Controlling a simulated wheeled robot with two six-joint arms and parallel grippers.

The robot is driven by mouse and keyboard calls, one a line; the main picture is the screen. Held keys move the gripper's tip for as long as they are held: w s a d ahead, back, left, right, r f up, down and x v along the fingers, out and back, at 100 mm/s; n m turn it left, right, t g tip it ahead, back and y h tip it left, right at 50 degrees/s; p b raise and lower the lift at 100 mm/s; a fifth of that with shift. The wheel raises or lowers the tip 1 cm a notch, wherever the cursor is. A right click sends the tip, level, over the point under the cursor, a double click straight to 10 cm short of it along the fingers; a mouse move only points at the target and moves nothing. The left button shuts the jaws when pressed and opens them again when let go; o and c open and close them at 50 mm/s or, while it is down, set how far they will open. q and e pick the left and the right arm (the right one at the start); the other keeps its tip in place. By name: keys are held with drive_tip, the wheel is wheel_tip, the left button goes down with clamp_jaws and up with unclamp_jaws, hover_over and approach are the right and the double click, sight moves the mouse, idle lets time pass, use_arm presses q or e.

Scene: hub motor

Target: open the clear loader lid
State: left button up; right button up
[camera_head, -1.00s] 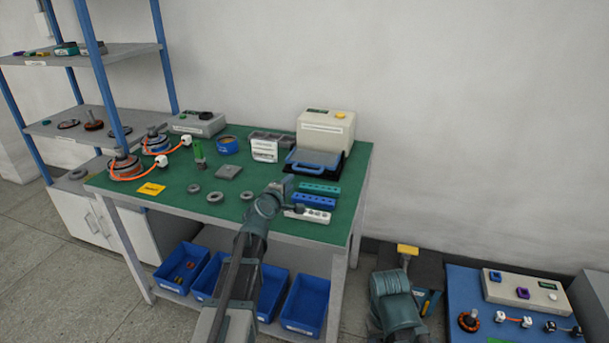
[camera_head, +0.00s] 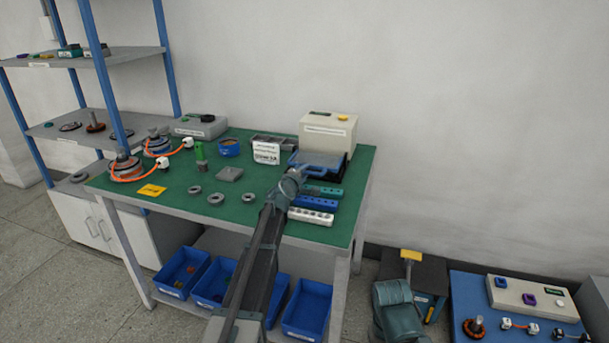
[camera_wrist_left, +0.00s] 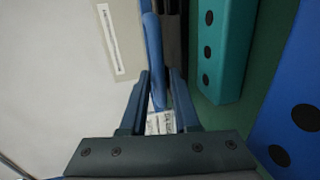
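The loader (camera_head: 327,135) is a cream box with a yellow button, at the back right of the green bench. Its clear lid with a blue frame (camera_head: 318,160) sits low at the loader's front and looks shut. My left gripper (camera_head: 296,176) is at the lid's front edge and hides part of it. In the left wrist view my left gripper (camera_wrist_left: 160,98) has its fingers apart, with a blue bar (camera_wrist_left: 154,62) running between their tips. I cannot tell whether they touch it. My right arm shows at the bottom right, but its gripper does not.
Teal (camera_head: 325,191), blue (camera_head: 314,203) and white (camera_head: 311,216) holed strips lie right of my left gripper. A labelled white bin (camera_head: 266,153) stands left of the lid. Grey rings (camera_head: 216,199) lie on the bench. A blue bench (camera_head: 490,322) stands at the right.

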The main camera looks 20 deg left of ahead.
use_arm(q)
drive_tip(key=shift+w, duration=0.25)
clamp_jaws()
idle(1.4)
